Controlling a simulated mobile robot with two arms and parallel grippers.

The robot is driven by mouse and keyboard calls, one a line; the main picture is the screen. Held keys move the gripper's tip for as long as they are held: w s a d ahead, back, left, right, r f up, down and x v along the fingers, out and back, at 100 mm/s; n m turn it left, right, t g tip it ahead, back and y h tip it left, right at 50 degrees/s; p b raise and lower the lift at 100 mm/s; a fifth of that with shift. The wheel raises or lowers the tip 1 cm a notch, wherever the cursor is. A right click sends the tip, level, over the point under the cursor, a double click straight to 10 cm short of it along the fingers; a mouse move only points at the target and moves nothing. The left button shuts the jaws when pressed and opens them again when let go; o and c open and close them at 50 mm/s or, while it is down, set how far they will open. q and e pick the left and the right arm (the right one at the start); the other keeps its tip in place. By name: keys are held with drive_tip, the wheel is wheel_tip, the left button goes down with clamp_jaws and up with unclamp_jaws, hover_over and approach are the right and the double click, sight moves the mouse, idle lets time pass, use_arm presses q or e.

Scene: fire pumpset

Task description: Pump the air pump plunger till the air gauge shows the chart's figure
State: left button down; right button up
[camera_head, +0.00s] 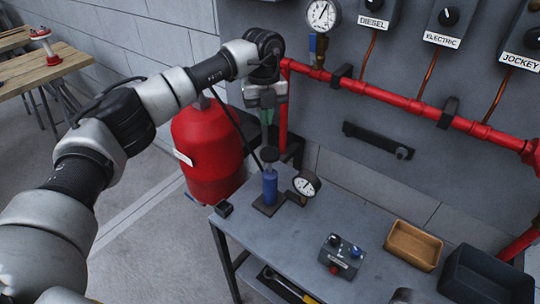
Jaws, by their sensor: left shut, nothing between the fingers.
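The air pump is a blue upright cylinder (270,187) on a dark base plate on the grey table. Its plunger has a dark round knob (269,154) on top, low against the cylinder. The air gauge (306,183) is a small white dial right beside the pump; its figures are too small to read. My left gripper (268,120) points down, shut and empty, above the plunger knob and apart from it in the picture. No chart can be made out. My right gripper is out of view.
A red tank (208,150) stands behind the table's left end. A red pipe (400,104) runs along the wall panel. The table also holds a small control box (341,257), a tan tray (413,243) and a dark bin (487,277). Bare tabletop lies right of the gauge.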

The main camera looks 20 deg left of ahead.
use_arm(q)
wheel_tip(320, 180, up, 2)
drive_tip(key=shift+w+r, duration=0.1)
drive_tip(key=shift+r, duration=0.05)
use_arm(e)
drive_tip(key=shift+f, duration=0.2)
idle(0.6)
